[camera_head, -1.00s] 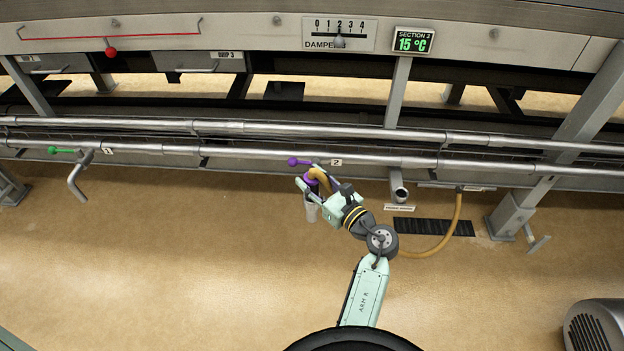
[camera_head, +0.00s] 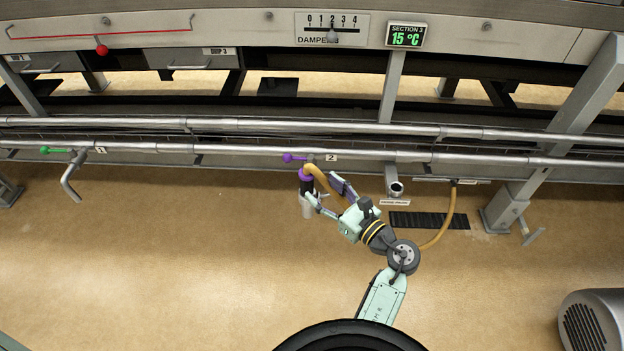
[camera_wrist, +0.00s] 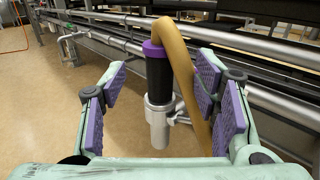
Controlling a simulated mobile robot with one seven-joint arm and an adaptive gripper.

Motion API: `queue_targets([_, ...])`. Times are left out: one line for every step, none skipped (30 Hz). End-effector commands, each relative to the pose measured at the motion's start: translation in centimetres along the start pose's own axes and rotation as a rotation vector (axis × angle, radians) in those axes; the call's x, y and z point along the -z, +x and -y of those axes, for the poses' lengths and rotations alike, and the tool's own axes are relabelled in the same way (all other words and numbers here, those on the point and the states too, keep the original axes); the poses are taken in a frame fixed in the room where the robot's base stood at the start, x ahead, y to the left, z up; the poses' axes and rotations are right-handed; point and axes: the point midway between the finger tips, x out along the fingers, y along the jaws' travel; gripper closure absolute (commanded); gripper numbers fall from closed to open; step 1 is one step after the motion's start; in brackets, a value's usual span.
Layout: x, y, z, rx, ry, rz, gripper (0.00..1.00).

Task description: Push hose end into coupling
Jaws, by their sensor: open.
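The hose end is a black cuff (camera_wrist: 158,74) with a purple collar (camera_wrist: 153,48) on top, where the tan hose (camera_wrist: 185,60) bends over. It stands upright on the silver coupling (camera_wrist: 159,122), its lower tip hidden inside the rim; how deep it sits I cannot tell. In the head view, the purple collar (camera_head: 305,174) is above the pale coupling (camera_head: 307,206). My gripper (camera_head: 325,190) is open, just to the right of the hose end. In the wrist view, its purple pads stand wide apart, with the hose passing close by the right pads.
Metal pipes (camera_head: 240,149) run behind the coupling. A purple lever (camera_head: 293,158) is beside plate 2 just above it. An open pipe stub (camera_head: 397,188) and a dark floor grate (camera_head: 430,220) lie to the right. The floor at left is clear.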

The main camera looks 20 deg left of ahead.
Motion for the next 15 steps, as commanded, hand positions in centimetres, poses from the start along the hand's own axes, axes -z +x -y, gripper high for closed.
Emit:
queue_targets([0.1,-1.1,0.1,0.004,0.0,-0.001,0.44])
queue_targets([0.0,-1.7,0.1,0.003,0.0,-0.001,0.44])
queue_targets([0.0,-2.4,0.1,0.003,-0.001,0.0,0.44])
queue_targets([0.0,-2.9,0.0,0.003,-0.001,-0.001,0.44])
queue_targets([0.0,-3.4,0.0,0.002,-0.001,-0.001,0.44])
queue_targets([0.0,-3.9,0.0,0.002,-0.001,-0.001,0.44])
queue_targets([0.0,-4.2,0.0,0.001,-0.001,-0.001,0.44])
queue_targets([0.0,-4.5,0.0,0.0,-0.001,0.0,0.44])
queue_targets([0.0,-4.7,0.0,0.0,-0.001,0.0,0.44])
queue_targets([0.0,-4.9,0.0,0.0,-0.001,0.0,0.44])
queue_targets([0.0,-5.0,0.0,0.0,-0.001,0.0,0.44])
queue_targets([0.0,-5.2,0.0,-0.001,-0.001,0.0,0.44])
queue_targets([0.0,-5.2,0.0,-0.001,-0.001,0.0,0.44])
queue_targets([0.0,-5.2,0.0,-0.001,-0.001,0.0,0.44])
queue_targets([0.0,-5.3,0.0,-0.001,-0.001,0.0,0.44])
